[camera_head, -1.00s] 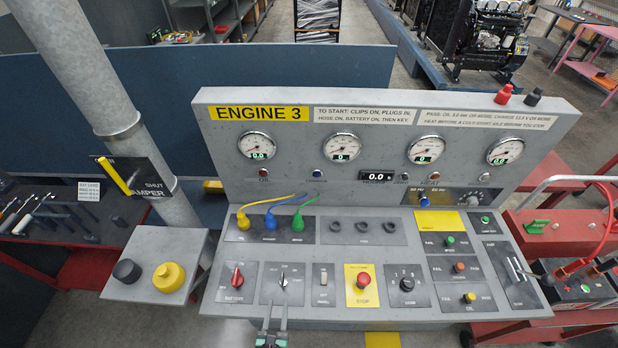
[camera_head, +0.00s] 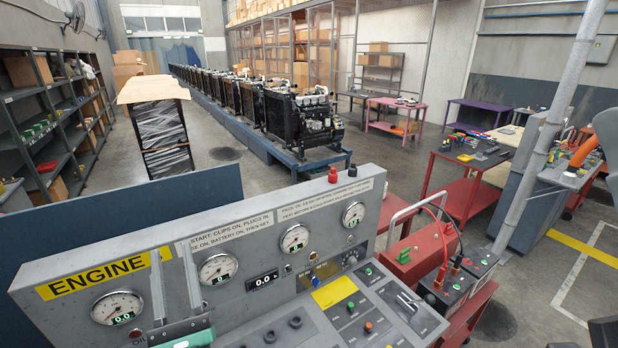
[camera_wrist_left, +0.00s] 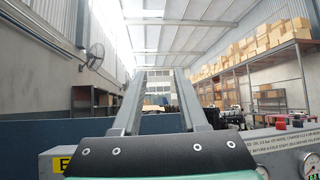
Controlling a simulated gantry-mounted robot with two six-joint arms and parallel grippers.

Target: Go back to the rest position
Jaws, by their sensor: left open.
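My left gripper (camera_head: 170,250) stands upright in front of the left part of the engine console (camera_head: 250,214). Its two grey fingers point up and are apart, with nothing between them. They cover part of the yellow engine sign (camera_head: 92,277). In the left wrist view the same fingers (camera_wrist_left: 158,76) point away into the hall, empty, above the green and black gripper body. My right gripper does not show clearly in any view.
Gauges and switches cover the console. A red cart (camera_head: 472,180) and a red charger box (camera_head: 407,262) stand to its right, beside a grey post (camera_head: 548,125). A blue partition (camera_head: 130,232) lies behind it. Engines (camera_head: 300,117) line the aisle beyond, with open floor around.

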